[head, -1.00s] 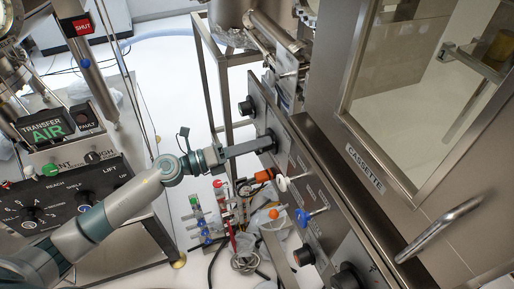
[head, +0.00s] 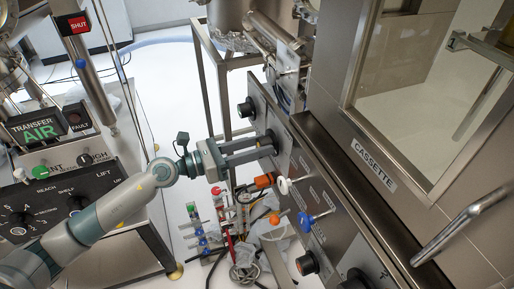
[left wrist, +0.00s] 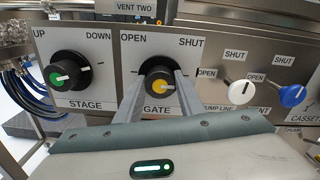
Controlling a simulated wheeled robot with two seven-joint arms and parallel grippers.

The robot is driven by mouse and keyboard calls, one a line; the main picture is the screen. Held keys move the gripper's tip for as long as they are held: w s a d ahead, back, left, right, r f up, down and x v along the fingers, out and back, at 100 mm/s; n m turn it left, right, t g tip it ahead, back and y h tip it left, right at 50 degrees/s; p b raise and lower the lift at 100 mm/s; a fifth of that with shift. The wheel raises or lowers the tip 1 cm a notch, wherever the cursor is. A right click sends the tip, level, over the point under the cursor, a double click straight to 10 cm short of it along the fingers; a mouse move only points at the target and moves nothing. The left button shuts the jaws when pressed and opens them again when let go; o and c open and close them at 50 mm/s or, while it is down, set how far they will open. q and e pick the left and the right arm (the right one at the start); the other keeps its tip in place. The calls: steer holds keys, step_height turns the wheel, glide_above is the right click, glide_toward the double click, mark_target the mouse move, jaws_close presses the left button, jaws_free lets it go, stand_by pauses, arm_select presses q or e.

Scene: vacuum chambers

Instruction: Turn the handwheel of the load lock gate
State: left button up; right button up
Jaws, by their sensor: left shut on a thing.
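The gate handwheel is a black knob with a yellow cap (left wrist: 160,87) on a grey panel, labelled GATE below, with OPEN at its upper left and SHUT at its upper right. A white pointer line on the cap lies roughly level. In the head view the handwheel (head: 271,138) is partly hidden by my fingers. My left gripper (head: 266,144) reaches it from the left and is shut on it. In the left wrist view the gripper's fingers (left wrist: 162,78) lie on both sides of the knob. My right gripper is not in view.
A green-capped STAGE knob (left wrist: 58,76) sits left of the handwheel. White (left wrist: 240,93) and blue (left wrist: 291,95) valve handles stick out to its right. An orange handle (head: 265,181) is just below my gripper. A red SHUT sign (head: 78,24) shows at upper left.

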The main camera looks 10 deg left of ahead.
arm_select(q)
steer(key=shift+f, duration=0.1)
stand_by(0.3)
steer(key=o, duration=1)
steer(key=shift+o, duration=0.2)
steer(key=shift+a, duration=0.1)
